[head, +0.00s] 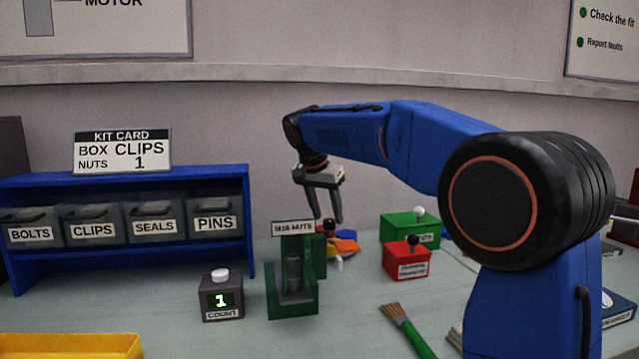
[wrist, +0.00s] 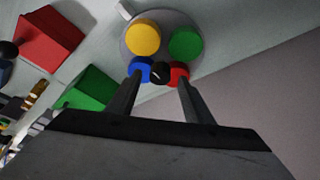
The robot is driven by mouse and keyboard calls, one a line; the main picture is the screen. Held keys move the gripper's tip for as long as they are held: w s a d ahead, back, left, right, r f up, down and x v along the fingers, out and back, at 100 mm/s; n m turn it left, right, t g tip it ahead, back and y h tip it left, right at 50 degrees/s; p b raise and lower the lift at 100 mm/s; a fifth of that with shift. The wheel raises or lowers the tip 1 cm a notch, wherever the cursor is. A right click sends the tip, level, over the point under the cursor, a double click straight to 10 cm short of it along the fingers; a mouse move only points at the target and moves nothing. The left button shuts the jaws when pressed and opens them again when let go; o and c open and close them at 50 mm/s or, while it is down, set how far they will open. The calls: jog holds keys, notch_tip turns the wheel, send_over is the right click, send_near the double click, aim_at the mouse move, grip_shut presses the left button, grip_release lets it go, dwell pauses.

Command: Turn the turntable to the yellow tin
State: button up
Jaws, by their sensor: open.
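The turntable (wrist: 160,24) is a grey disc in the wrist view. It carries a yellow tin (wrist: 143,39), a green tin (wrist: 186,44), a blue tin (wrist: 140,70) and a red tin (wrist: 177,73) around a black knob (wrist: 159,72). A white tab (wrist: 124,10) sits at its rim near the yellow tin. My gripper (wrist: 160,78) is open, its fingers appearing either side of the knob; contact cannot be told. In the head view my gripper (head: 328,218) points down above the turntable, which the nut dispenser partly hides; the yellow tin (head: 347,247) shows there.
The green M16 nuts dispenser (head: 292,300) stands in front of the turntable. A count box (head: 222,300) reads 1. A red box (head: 407,262) and a green box (head: 410,228) are to the right, with a brush (head: 410,330) nearer. A blue bin shelf (head: 125,262) stands left.

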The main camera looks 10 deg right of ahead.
jog(key=v, duration=1.5)
jog(key=shift+r, duration=0.35)
jog(key=shift+s, duration=0.2)
